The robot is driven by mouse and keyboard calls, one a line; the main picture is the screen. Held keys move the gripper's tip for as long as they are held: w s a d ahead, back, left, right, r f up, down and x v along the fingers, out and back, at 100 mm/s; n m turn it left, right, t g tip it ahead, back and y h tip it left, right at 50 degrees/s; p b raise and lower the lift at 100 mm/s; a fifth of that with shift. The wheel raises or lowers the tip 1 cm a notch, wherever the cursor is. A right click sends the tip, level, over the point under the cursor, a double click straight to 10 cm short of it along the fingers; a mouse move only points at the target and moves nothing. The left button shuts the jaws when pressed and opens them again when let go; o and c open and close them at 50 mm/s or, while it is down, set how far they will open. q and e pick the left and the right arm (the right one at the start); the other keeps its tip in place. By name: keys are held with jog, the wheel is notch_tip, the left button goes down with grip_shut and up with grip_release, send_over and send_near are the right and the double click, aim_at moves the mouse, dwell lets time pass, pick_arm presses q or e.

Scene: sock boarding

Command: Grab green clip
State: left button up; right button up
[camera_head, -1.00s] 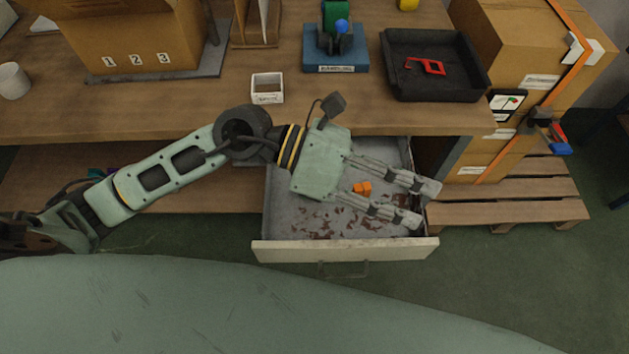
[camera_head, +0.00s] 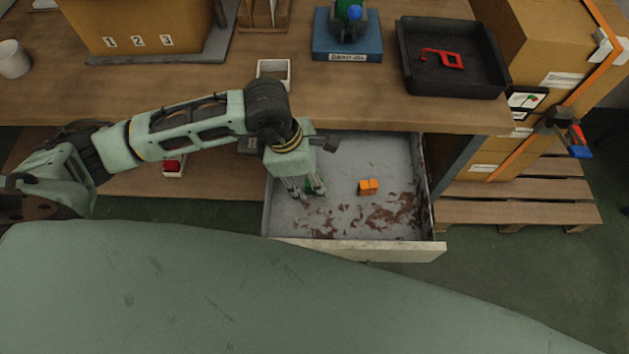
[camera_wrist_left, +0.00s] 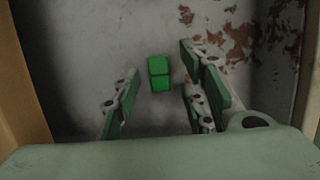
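The green clip (camera_wrist_left: 159,74) lies on the drawer floor in the left wrist view, between and a little beyond my open fingertips. In the head view only a bit of green shows between the fingers of my left gripper (camera_head: 306,190). That gripper points down into the left part of the open drawer (camera_head: 345,246). In the wrist view the left gripper (camera_wrist_left: 155,80) is open, with a finger on each side of the clip and a gap to it. My right gripper is in neither view.
An orange clip (camera_head: 368,187) lies in the drawer to the right of my gripper. The drawer's walls and the table edge (camera_head: 400,124) above it bound the space. A black tray (camera_head: 455,88) with a red clip (camera_head: 443,58) and a small white box (camera_head: 274,70) stand on the table.

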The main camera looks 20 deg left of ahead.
pick_arm(q)
jog(key=shift+x, duration=0.75)
jog(key=shift+c, duration=0.4)
jog(key=c, duration=0.8)
jog(key=shift+r, duration=0.2)
